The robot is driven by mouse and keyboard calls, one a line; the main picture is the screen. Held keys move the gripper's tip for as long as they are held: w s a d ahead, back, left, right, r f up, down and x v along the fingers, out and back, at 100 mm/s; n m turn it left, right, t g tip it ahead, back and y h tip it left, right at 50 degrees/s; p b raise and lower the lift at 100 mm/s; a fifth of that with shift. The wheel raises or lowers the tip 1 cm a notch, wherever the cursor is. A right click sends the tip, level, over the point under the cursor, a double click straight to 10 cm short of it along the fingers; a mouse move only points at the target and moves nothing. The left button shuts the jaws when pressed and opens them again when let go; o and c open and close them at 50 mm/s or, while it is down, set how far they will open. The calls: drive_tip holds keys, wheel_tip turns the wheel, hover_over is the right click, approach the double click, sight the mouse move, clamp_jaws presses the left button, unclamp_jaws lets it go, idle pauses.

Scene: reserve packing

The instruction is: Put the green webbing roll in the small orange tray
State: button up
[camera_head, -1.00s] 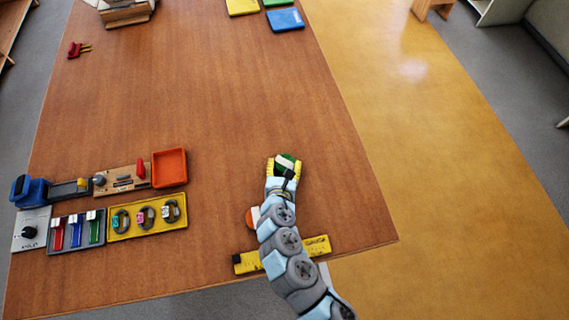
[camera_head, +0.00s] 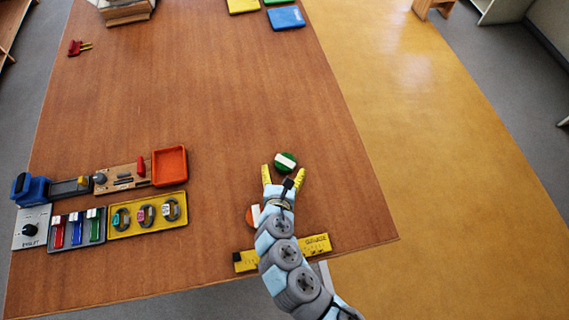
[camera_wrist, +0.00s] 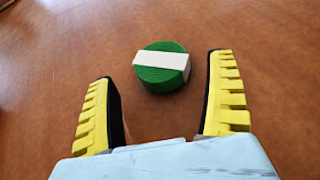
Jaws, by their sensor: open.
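The green webbing roll (camera_head: 286,162) with a white band across its top lies on the brown table, just beyond my gripper (camera_head: 283,170). In the wrist view the roll (camera_wrist: 161,75) sits ahead of the gap between my yellow-ridged fingers (camera_wrist: 163,85), touching neither. My gripper is open and empty. The small orange tray (camera_head: 169,150) is at the left of the table, beyond the yellow tray, and its bare inside looks empty.
A yellow tray (camera_head: 112,232) with rings and a grey tray (camera_head: 50,246) with coloured pieces stand at the left. An orange-and-white roll (camera_head: 251,215) is beside my arm. A yellow ruler (camera_head: 318,243) lies near the front edge. The table between roll and orange tray is clear.

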drive_tip(key=p+v, duration=0.1)
drive_tip(key=v, duration=0.6)
drive_tip(key=shift+s+r, duration=0.1)
drive_tip(key=shift+s, duration=0.1)
drive_tip(key=shift+o, duration=0.8)
drive_tip(key=shift+s+a+r, duration=0.15)
drive_tip(key=shift+s, duration=0.2)
